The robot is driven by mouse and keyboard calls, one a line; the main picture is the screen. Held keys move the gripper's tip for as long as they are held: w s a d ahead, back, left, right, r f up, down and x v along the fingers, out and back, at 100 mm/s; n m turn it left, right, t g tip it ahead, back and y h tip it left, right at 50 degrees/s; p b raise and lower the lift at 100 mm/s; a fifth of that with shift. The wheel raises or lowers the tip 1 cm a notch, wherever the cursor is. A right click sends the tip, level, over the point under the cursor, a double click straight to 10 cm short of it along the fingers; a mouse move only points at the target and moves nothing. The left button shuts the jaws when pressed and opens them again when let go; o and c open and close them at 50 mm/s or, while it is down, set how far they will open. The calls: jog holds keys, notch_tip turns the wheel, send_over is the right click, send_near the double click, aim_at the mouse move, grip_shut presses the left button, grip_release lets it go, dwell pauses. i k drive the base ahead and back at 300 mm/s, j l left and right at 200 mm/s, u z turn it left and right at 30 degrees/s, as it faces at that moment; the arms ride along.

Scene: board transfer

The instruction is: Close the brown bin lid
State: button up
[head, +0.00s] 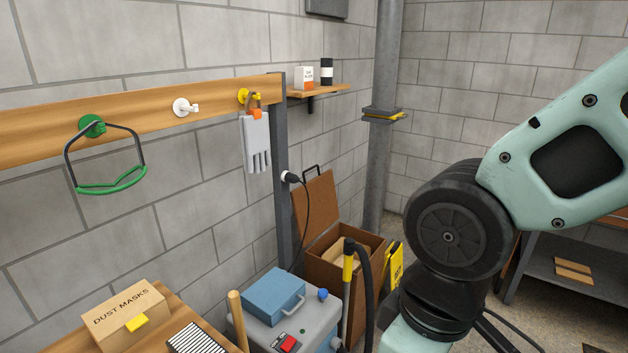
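The brown bin (325,273) stands on the floor near the wall, behind a grey machine. Its brown lid (315,209) is open and tilted up against the wall side, with a dark handle (311,171) at its top edge. Light brown pieces (346,253) show inside the bin. The bin's lower part is partly hidden by the machine and a black hose. My arm fills the right side of the head view, to the right of the bin. My gripper is not in view.
The grey machine (311,316) with a blue box (274,297) and a yellow-black hose wand (348,262) stands in front of the bin. A grey post (281,180) and a pipe (379,150) rise beside it. A plug's black cable hangs near the lid.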

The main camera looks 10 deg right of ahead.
aim_at(324, 211)
jog(key=i+l+u, duration=0.1)
jog(key=i+l, duration=0.2)
jog(key=i+l+u, duration=0.25)
jog(key=i+l, duration=0.25)
jog(key=l, duration=0.15)
jog(key=i+l+u, duration=0.1)
jog(key=i+l, duration=0.15)
jog(key=i+l+u, duration=0.15)
jog(key=l, duration=0.35)
jog(key=i+l+u, duration=0.1)
jog(key=i+l, duration=0.2)
jog(key=i+l+u, duration=0.1)
jog(key=l, duration=0.4)
jog(key=i+l+u, duration=0.1)
jog(key=i+l, duration=0.15)
jog(key=l, duration=0.2)
